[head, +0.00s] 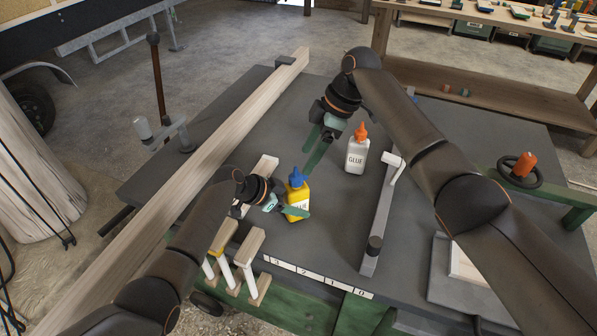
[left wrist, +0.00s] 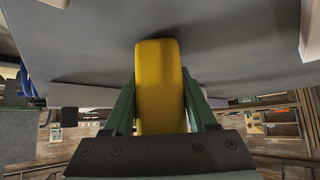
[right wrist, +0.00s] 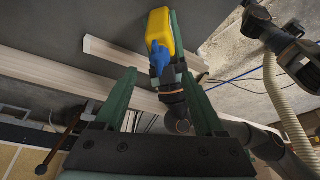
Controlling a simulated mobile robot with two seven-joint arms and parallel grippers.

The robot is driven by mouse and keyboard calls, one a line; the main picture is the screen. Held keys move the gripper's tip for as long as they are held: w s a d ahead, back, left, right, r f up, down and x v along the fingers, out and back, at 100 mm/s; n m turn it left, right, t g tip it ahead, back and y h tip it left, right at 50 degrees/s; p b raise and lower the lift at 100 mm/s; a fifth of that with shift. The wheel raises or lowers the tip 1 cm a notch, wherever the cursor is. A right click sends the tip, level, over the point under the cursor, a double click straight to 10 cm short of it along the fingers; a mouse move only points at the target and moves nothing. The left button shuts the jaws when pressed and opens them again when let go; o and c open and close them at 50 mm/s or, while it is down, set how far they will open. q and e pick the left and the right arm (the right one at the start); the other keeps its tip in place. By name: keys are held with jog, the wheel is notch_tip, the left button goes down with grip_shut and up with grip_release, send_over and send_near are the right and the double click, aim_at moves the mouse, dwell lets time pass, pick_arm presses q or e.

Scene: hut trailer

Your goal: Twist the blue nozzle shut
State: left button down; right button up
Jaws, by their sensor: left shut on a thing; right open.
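The yellow glue bottle (head: 297,205) stands upright on the grey bench top, with the blue nozzle (head: 296,178) on top. My left gripper (head: 291,208) is shut around the bottle's body. The left wrist view shows the yellow body (left wrist: 158,85) between both green fingers; the nozzle is hidden there. My right gripper (head: 312,160) is open and empty, above the bench, up and to the right of the bottle. In the right wrist view the blue nozzle (right wrist: 159,58) and yellow bottle (right wrist: 160,30) lie beyond the open fingers, apart from them.
A white glue bottle with an orange nozzle (head: 357,148) stands right of my right gripper. A long wooden beam (head: 190,175) crosses the bench's left side. A grey bar clamp (head: 380,215) lies to the right.

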aim_at(298, 175)
jog(key=x, duration=0.6)
jog(key=shift+a+f, duration=0.2)
jog(key=shift+f, duration=0.05)
grip_shut()
dwell(0.3)
